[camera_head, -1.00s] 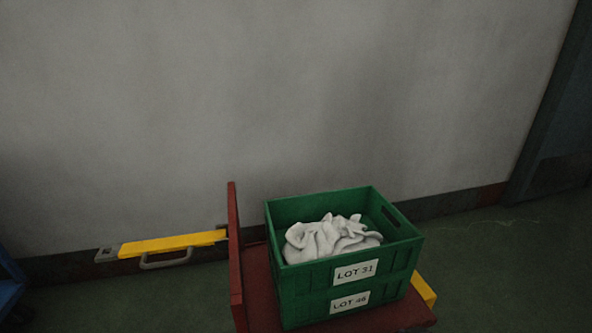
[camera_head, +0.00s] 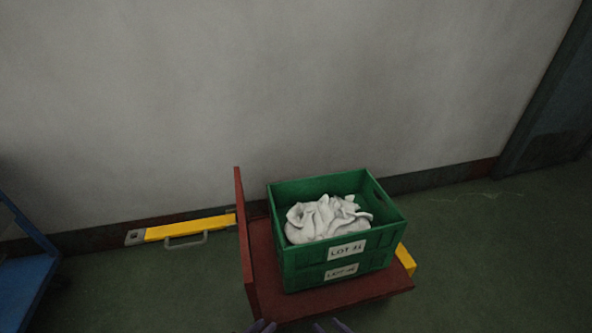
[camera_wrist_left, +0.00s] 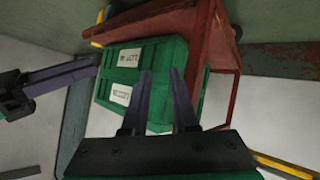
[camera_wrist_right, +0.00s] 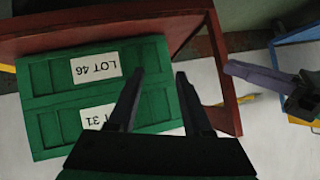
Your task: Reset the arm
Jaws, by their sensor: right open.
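My left gripper (camera_head: 263,326) and right gripper (camera_head: 330,326) show only as fingertips at the bottom edge of the head view. In the left wrist view, the left gripper's fingers (camera_wrist_left: 158,72) are apart with nothing between them. In the right wrist view, the right gripper's fingers (camera_wrist_right: 159,74) are also apart and empty. Both point towards two stacked green crates (camera_head: 337,270), short of them as far as I can tell. The upper crate is labelled LOT 31 and the lower LOT 46. Crumpled white cloth (camera_head: 325,218) lies in the upper crate.
The crates stand on a red platform (camera_head: 340,296) with an upright panel (camera_head: 243,235) at its left. A yellow bar with a handle (camera_head: 190,229) is by the wall. A blue cart (camera_head: 25,275) stands at left.

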